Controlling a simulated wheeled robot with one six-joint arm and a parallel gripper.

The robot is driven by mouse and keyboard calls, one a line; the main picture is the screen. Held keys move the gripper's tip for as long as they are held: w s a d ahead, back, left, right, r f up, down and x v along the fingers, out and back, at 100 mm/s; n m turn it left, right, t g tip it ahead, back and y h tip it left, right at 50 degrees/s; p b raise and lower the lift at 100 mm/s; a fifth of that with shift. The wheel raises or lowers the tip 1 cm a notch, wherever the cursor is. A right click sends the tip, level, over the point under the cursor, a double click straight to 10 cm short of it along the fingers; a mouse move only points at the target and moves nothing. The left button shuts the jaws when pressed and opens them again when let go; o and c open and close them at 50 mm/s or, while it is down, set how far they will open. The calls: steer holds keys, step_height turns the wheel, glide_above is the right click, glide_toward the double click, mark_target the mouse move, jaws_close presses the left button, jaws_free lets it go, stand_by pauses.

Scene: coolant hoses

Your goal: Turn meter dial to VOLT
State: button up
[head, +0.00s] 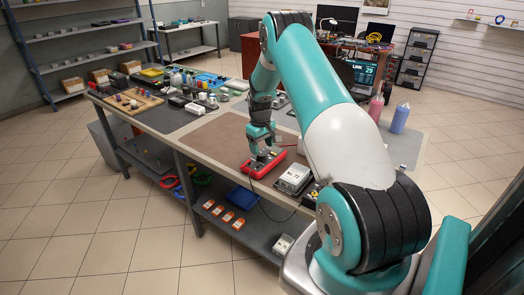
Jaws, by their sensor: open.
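The red meter (254,172) lies on the brown mat near the front edge of the workbench. My gripper (262,154) points down over the meter and is open. Its fingertips are right at the top face of the meter, and I cannot tell whether they touch the dial. The dial and its markings are hidden by the gripper or too small to read. A thin dark cable trails from the meter over the bench edge.
A light grey box (293,179) stands close to the right of the meter. The brown mat (215,144) is clear to the left. Farther left are a wooden board (133,101) and many small parts. Pink (376,108) and blue (400,117) bottles stand behind my arm.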

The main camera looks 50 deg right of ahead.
mark_target(262, 154)
steer(key=shift+f, duration=1.85)
steer(key=c, duration=0.9)
steer(key=shift+c, duration=0.2)
steer(key=m+b, duration=0.1)
steer(key=m, duration=0.2)
steer(key=shift+w, duration=0.1)
steer(key=shift+m+b, duration=1.15)
steer(key=shift+m, duration=1.15)
